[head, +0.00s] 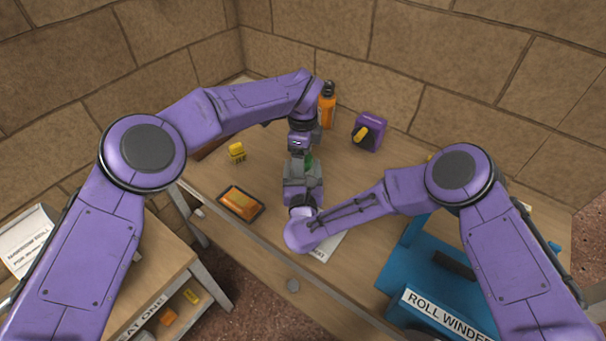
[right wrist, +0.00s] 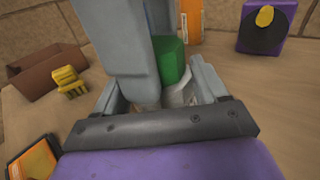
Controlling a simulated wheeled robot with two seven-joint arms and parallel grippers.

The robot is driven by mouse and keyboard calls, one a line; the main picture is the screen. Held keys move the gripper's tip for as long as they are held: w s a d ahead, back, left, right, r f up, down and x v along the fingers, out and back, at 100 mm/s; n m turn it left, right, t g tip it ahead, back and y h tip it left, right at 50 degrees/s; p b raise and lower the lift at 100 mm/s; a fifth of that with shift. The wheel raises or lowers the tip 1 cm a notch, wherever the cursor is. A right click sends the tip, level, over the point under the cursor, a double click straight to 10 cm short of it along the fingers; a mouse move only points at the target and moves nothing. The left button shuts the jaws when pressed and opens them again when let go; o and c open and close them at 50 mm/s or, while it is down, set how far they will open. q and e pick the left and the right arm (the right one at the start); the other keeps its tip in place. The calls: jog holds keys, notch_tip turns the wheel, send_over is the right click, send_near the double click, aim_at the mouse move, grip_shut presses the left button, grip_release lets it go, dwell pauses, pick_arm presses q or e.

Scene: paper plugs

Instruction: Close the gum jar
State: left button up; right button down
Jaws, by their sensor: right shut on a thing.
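The gum jar shows only in part: a green piece (right wrist: 173,60), which may be its lid, above a pale whitish body (right wrist: 180,94). The green piece also shows as a small patch in the head view (head: 309,160). My right gripper (right wrist: 168,92) is shut on the pale body. My left gripper (head: 300,152) points down from above, at the green piece; its grey fingers fill the upper middle of the right wrist view (right wrist: 115,40). Whether they are shut on the green piece is hidden, and the fit between lid and jar cannot be seen.
An orange bottle (head: 327,105) and a purple box with a yellow knob (head: 369,133) stand behind. A yellow item (head: 237,152) and a dark tray with an orange block (head: 256,211) are left. The blue roll winder (head: 402,268) is front right. Bare table lies right of centre.

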pick_arm(q)
jog(key=shift+f, duration=0.15)
jog(key=c, duration=1.1)
jog(key=m, duration=0.3)
jog(key=o, duration=1.2)
jog(key=shift+r, duration=2.3)
jog(key=shift+c, duration=0.4)
